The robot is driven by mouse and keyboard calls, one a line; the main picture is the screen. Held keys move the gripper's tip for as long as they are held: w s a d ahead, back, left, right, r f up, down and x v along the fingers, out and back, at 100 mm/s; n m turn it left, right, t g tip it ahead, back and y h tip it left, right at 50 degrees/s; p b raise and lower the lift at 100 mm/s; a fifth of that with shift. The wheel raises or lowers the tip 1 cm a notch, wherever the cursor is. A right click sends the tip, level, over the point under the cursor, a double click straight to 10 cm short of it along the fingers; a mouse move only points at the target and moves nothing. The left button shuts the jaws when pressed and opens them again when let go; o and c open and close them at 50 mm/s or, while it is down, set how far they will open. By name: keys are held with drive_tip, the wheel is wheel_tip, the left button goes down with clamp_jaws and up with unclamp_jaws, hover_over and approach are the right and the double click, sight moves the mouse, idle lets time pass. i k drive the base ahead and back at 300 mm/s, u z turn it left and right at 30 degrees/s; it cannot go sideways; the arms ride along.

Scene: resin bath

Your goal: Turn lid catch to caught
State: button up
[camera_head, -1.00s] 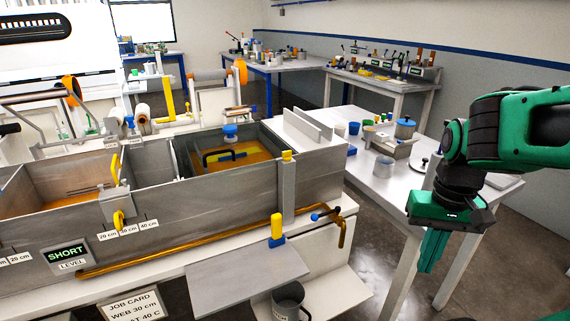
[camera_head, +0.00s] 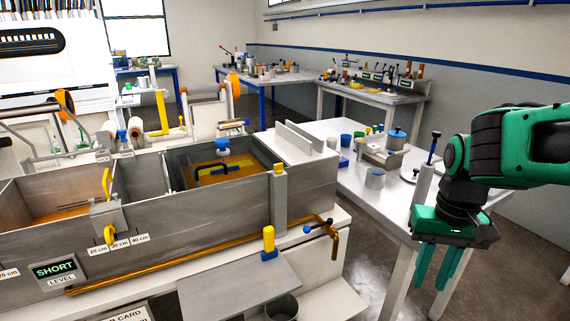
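The grey resin bath (camera_head: 180,220) runs across the left and middle. Its right compartment holds amber resin and a black-handled frame (camera_head: 222,168), with a blue knob (camera_head: 222,145) above it. No part is labelled as the lid catch, and I cannot tell which fitting it is. A yellow-topped post (camera_head: 279,185) stands at the bath's right front corner. A yellow upright handle on a blue base (camera_head: 268,242) sits by the shelf below. My gripper (camera_head: 437,284) hangs at the right, fingers down, open and empty, well apart from the bath.
A white side table (camera_head: 350,185) with cups and a blue-lidded pot (camera_head: 396,138) stands behind my gripper. A grey shelf (camera_head: 235,290) juts forward. A SHORT level display (camera_head: 54,270) is at left.

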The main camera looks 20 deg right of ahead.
sight(279, 169)
drive_tip(key=z, duration=0.6)
drive_tip(key=k, duration=0.7)
drive_tip(key=z, duration=0.9)
drive_tip(key=k, duration=0.6)
drive_tip(key=z, duration=0.2)
drive_tip(key=i, duration=0.9)
drive_tip(key=u, duration=1.3)
drive_tip(key=i, duration=1.15)
drive_tip(key=u, duration=0.7)
